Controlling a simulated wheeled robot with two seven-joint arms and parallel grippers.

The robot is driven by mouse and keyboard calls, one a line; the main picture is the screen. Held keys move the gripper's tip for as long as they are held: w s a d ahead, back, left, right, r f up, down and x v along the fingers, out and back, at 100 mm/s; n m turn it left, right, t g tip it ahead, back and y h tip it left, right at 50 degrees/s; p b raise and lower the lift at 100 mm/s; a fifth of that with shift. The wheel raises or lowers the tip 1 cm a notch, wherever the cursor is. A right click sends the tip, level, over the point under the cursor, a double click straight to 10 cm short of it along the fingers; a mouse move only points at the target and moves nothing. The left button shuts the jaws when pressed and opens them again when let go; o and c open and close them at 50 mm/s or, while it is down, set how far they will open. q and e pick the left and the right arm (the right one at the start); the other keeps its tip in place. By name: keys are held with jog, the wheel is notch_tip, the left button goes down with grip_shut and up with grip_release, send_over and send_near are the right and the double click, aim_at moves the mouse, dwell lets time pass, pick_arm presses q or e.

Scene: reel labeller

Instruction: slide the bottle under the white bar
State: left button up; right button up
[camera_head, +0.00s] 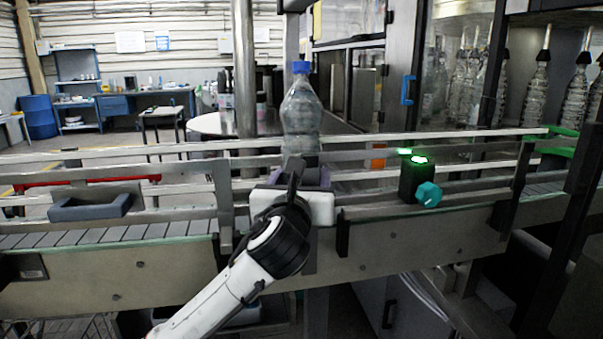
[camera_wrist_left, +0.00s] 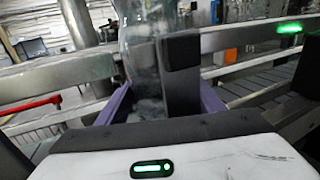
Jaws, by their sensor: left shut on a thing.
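A clear plastic bottle (camera_head: 301,112) with a blue cap stands upright on the conveyor line, at the middle of the head view. My left gripper (camera_head: 300,178) is shut on the lower part of the bottle. In the left wrist view the bottle (camera_wrist_left: 145,55) is between the purple fingers, and a dark block hides part of it. The bottle's base is hidden behind my gripper and the rails. Pale guide rails (camera_head: 440,148) run along the line; I cannot tell which part is the white bar. My right gripper is not in view.
A black sensor box (camera_head: 408,182) with a green light and a teal knob stands right of the gripper. A grey tray (camera_head: 90,207) is on the left. Several bottles (camera_head: 535,92) stand inside the machine at the right. The slatted belt (camera_head: 150,232) is bare at left.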

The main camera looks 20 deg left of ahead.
pick_arm(q)
jog(key=o, duration=2)
jog(key=shift+d, duration=0.1)
jog(key=shift+o, duration=0.2)
jog(key=v, duration=1)
jog(key=shift+s+b, duration=0.15)
jog(key=shift+b, duration=0.15)
jog(key=shift+f, duration=0.1)
